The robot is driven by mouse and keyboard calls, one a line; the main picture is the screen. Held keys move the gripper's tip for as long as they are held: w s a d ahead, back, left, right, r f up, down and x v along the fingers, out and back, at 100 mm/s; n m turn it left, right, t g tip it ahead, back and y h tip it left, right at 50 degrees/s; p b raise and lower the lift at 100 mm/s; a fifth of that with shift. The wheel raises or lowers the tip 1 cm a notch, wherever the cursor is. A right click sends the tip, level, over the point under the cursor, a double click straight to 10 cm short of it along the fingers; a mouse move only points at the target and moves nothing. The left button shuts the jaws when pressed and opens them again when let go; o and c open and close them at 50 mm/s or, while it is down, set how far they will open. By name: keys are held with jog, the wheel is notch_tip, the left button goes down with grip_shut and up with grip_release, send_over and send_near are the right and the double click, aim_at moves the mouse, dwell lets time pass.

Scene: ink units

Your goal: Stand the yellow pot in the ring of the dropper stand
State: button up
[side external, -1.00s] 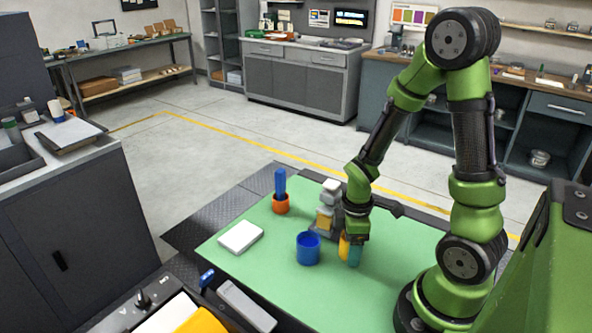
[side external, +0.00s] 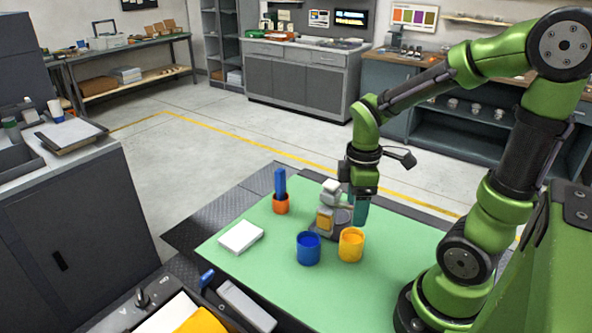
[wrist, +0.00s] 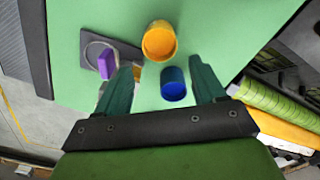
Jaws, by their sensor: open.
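The yellow pot (side external: 351,246) stands upright on the green mat, to the right of the blue pot; it also shows in the wrist view (wrist: 159,42). The dropper stand (side external: 323,222) is a dark base with a pale block column and a yellow panel, just behind the pots. In the wrist view its dark plate (wrist: 128,51) carries a thin ring outline, partly hidden by a purple block. My gripper (side external: 358,222) is open and empty above and behind the yellow pot, apart from it. Its teal fingers (wrist: 160,62) are spread in the wrist view.
The blue pot (side external: 308,249) stands close beside the yellow pot. An orange holder (side external: 281,204) with a blue upright piece (side external: 280,181) is at the back left. A white block (side external: 241,236) lies at the left. The front right of the mat (side external: 375,285) is clear.

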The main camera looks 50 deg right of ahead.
jog(key=w+a+r+m+t, duration=0.1)
jog(key=a+r+m+t, duration=0.2)
jog(key=a+r+m, duration=0.1)
jog(key=shift+w+a+r+y, duration=0.2)
jog(key=shift+r+y, duration=0.1)
jog(key=shift+r, duration=0.3)
jog(key=shift+o, duration=0.5)
jog(key=a+r+m+t+y, duration=0.1)
jog(key=a+r+m+t, duration=0.3)
jog(key=a+r+m, duration=0.1)
jog(key=shift+s+a+r+m, duration=0.35)
jog(key=shift+r+m, duration=0.25)
jog(key=shift+m, duration=0.1)
jog(key=shift+o, duration=1.1)
jog(key=shift+s+a+r+m, duration=0.1)
jog(key=shift+a+r+m, duration=0.1)
jog(key=shift+m, duration=0.1)
jog(key=n+g+h, duration=0.2)
jog(key=n+g, duration=0.2)
jog(key=g, duration=0.3)
send_over(351, 245)
jog(key=d, duration=0.3)
notch_tip(351, 245, down, 7)
jog(key=f, duration=1.1)
jog(key=w+f, duration=0.1)
jog(key=f, duration=0.5)
jog(key=shift+a, duration=0.2)
